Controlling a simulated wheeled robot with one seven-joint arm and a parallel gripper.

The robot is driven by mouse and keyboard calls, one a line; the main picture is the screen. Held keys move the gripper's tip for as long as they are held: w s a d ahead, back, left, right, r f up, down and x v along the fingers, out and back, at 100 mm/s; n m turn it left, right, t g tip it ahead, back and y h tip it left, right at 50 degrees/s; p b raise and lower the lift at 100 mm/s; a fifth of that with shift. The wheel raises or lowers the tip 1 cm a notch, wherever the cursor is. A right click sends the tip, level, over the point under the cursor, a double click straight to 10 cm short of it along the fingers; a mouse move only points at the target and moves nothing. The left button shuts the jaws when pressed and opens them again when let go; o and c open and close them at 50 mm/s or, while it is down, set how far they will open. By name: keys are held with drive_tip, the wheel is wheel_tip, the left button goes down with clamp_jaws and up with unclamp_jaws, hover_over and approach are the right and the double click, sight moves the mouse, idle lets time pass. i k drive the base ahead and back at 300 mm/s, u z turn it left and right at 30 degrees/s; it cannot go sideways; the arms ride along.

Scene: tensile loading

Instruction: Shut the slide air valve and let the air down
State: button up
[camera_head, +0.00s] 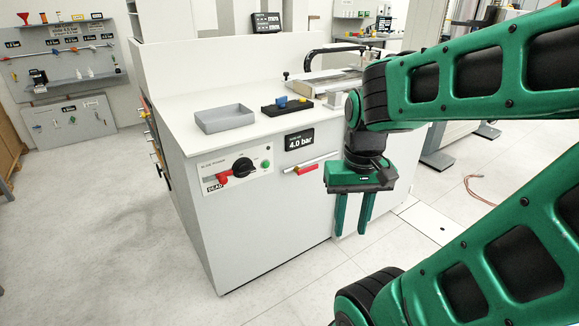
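On the front of a white bench cabinet (262,245), a metal pipe-like fitting with a red part (306,169) sits below a black display (298,139) reading 4.0 bar. It looks like the slide air valve; its setting is too small to tell. My gripper (353,232) hangs to the right of the fitting, with its green fingers pointing down. The fingers are apart with nothing between them. They look clear of the fitting, though the exact distance to the cabinet front cannot be told.
Left of the fitting, a panel (215,164) carries a black rotary switch (243,167), a red handle and a tag reading DEAD. A grey tray (225,118) and a black block with a blue part (287,106) stand on top. Floor is clear at the left.

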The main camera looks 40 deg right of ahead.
sight(298, 170)
drive_tip(key=u, duration=0.1)
drive_tip(key=i, duration=1)
drive_tip(key=z, duration=0.35)
